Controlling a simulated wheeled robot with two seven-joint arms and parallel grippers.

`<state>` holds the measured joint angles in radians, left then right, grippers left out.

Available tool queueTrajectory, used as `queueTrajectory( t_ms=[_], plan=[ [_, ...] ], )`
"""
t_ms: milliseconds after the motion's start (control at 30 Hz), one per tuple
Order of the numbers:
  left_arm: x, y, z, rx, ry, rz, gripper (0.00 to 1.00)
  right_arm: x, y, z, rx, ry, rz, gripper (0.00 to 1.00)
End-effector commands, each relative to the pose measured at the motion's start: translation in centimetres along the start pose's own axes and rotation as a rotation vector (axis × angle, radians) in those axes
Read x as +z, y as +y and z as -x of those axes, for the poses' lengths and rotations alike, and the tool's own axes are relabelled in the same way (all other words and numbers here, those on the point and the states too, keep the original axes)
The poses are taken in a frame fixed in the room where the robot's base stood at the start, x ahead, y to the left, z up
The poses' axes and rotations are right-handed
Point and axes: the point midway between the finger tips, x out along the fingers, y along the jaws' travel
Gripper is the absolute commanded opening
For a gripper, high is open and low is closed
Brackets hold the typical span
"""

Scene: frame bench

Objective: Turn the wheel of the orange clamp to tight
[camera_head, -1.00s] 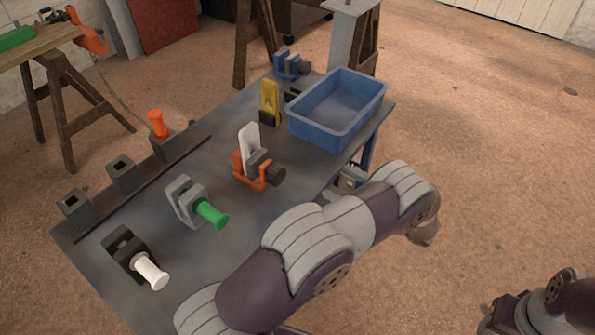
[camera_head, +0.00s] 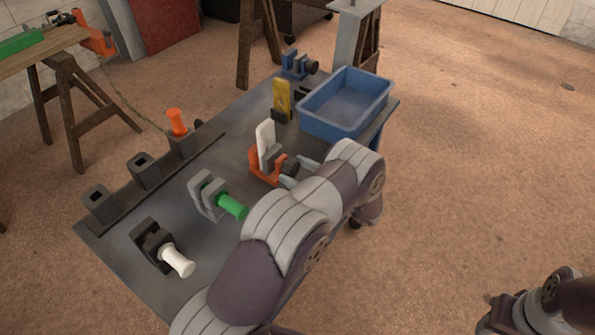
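The orange clamp (camera_head: 256,168) stands mid-table in the head view, with an upright white plate (camera_head: 265,136) in its jaws. Its dark wheel (camera_head: 291,169) is on the right side, facing my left arm. My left gripper (camera_head: 298,174) is at the wheel, with one pale finger on the far side and one on the near side. The fingers look apart, with the wheel between or just ahead of them; contact cannot be told. My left arm hides the rest of the gripper. Part of my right arm shows at the lower right; its gripper does not show.
A grey clamp with a green handle (camera_head: 231,206) and a black clamp with a white handle (camera_head: 178,262) stand nearer. A yellow piece (camera_head: 282,97), a blue clamp (camera_head: 296,64) and a blue bin (camera_head: 326,123) are behind. Sockets, one holding an orange handle (camera_head: 177,121), line the left edge.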

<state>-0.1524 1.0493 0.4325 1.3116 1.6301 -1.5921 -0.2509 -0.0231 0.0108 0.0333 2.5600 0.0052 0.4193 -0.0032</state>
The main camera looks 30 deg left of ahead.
Motion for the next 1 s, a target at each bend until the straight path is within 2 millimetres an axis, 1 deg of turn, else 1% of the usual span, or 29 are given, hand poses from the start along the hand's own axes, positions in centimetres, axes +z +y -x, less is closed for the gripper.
queueTrajectory(
  t_ms=[33,67,100,133,333,467,667,1000],
  plan=[
    [-0.01,0.0,0.01,0.0,0.0,0.0,0.5,0.0,0.0,0.0,0.0,0.0,0.0,0.43],
    [-0.01,0.01,0.02,0.0,0.0,0.0,0.4,0.0,0.0,0.0,0.0,0.0,0.0,0.43],
    [-0.01,0.01,0.02,0.0,0.0,0.0,0.27,0.0,0.0,0.0,0.0,0.0,0.0,0.43],
    [-0.01,0.01,0.02,0.0,0.0,0.0,0.26,0.0,0.0,0.0,0.0,0.0,0.0,0.43],
    [-0.03,0.01,0.03,0.0,0.0,-0.011,0.26,0.0,0.0,0.0,0.0,0.0,0.0,0.43],
    [-0.03,0.02,0.03,0.0,0.0,-0.05,0.26,0.0,0.0,-0.01,0.0,0.0,0.0,0.43],
    [-0.04,0.05,0.03,0.0,0.001,-0.172,0.26,0.0,0.0,-0.02,0.0,0.0,0.0,0.43],
    [-0.07,0.12,0.03,0.0,0.001,-0.423,0.26,-0.01,0.0,0.07,0.0,0.0,0.0,0.43]
  ],
)
